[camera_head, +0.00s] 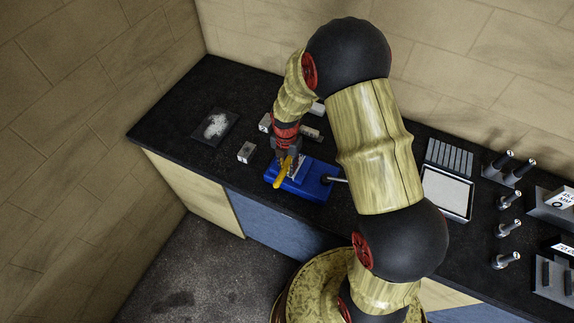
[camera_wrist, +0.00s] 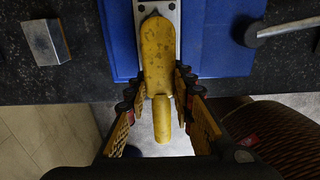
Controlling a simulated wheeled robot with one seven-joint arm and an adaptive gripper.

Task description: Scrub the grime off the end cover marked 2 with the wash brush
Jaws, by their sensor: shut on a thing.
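The wash brush appears as a yellow tool (camera_head: 283,174) in my gripper (camera_head: 287,158). In the wrist view the yellow brush (camera_wrist: 156,55) lies between the two fingers of my gripper (camera_wrist: 155,88), which are shut on it. Its narrow end points down the picture. The brush is over a blue fixture (camera_head: 314,187), which also shows in the wrist view (camera_wrist: 215,40). A silver plate with small holes (camera_wrist: 172,12) shows beyond the brush, partly hidden by it. I cannot read a mark 2 on any part, nor see bristles or grime clearly.
A loose metal block (camera_head: 246,152) stands left of the fixture. A grey lever (camera_wrist: 265,33) sticks out on the fixture's right. A dark mat with white material (camera_head: 215,126) lies at left. A white tray (camera_head: 447,192) and several upright posts (camera_head: 508,199) stand at right.

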